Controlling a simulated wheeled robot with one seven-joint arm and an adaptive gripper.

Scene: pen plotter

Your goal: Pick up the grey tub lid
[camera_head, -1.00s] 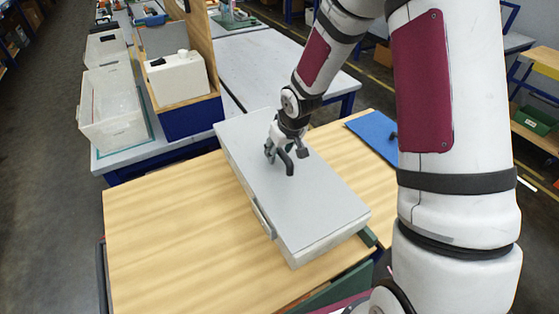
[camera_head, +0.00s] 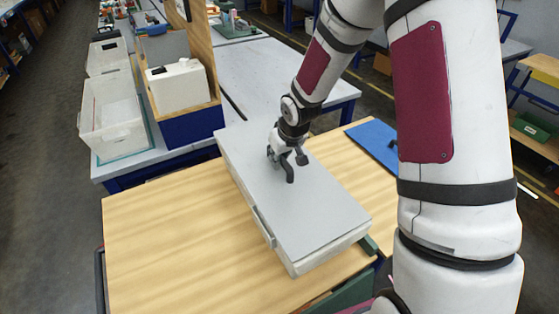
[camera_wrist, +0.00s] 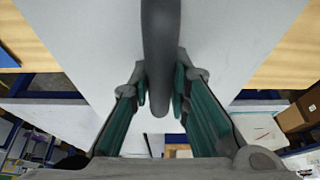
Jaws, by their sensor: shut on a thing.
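The grey tub lid (camera_head: 255,165) is a long flat sheet on top of a pale tub (camera_head: 322,258). It appears to lie on the tub, and I see no clear gap between them. A dark handle (camera_head: 290,174) stands up from the lid. My gripper (camera_head: 283,163) is at this handle, above the lid. In the wrist view the handle (camera_wrist: 160,35) runs down between the green-padded fingers of my gripper (camera_wrist: 160,92), which are shut on it. The lid's pale surface (camera_wrist: 95,45) spreads behind it.
The tub stands on a wooden table (camera_head: 165,240). A blue panel (camera_head: 372,140) lies to its right. Clear bins (camera_head: 110,115) and a wooden rack with a white box (camera_head: 180,85) stand at the back left. The table's left part is bare.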

